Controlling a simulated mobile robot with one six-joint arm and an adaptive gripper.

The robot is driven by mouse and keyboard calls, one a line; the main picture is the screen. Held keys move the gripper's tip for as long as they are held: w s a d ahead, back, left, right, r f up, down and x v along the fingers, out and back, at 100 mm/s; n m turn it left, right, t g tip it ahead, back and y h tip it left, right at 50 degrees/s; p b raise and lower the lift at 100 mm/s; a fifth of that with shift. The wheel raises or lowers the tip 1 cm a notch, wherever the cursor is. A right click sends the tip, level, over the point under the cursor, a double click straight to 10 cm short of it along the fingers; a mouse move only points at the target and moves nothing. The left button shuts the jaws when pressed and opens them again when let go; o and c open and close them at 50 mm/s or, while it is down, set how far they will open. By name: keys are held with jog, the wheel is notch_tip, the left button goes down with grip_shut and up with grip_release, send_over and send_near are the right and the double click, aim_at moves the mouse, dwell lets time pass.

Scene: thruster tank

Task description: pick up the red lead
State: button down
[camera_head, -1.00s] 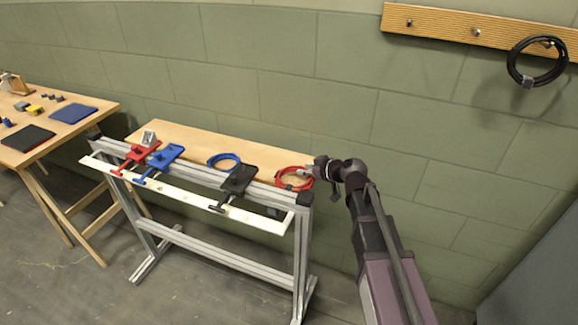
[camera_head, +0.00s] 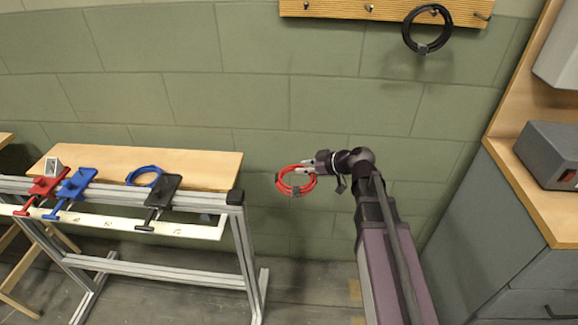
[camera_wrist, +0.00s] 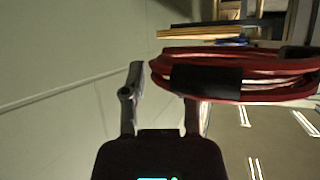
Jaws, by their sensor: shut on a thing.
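The red lead (camera_head: 284,188) is a coiled red cable with a dark band around it. It hangs in the air to the right of the wooden bench, clear of the bench top. My gripper (camera_head: 308,167) is shut on the coil at its upper right side. In the wrist view the red lead (camera_wrist: 275,92) fills the upper right, with its black band (camera_wrist: 207,80) facing the camera. One finger of my gripper (camera_wrist: 160,95) shows left of the coil; the other is partly hidden behind it.
The metal-framed bench (camera_head: 205,172) holds a blue coil (camera_head: 146,176) and red, blue and black clamps at its front rail. A black coil (camera_head: 428,28) hangs from a wall rack (camera_head: 335,8). A grey cabinet (camera_head: 480,230) stands at right.

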jog(key=shift+w+d, duration=0.1)
jog(key=shift+d, duration=0.9)
jog(key=shift+r, duration=0.1)
dwell(0.6)
notch_tip(320, 180, up, 22)
jog(key=p, duration=2.2)
notch_tip(320, 180, down, 22)
jog(key=b, duration=2.2)
jog(key=shift+a, duration=0.1)
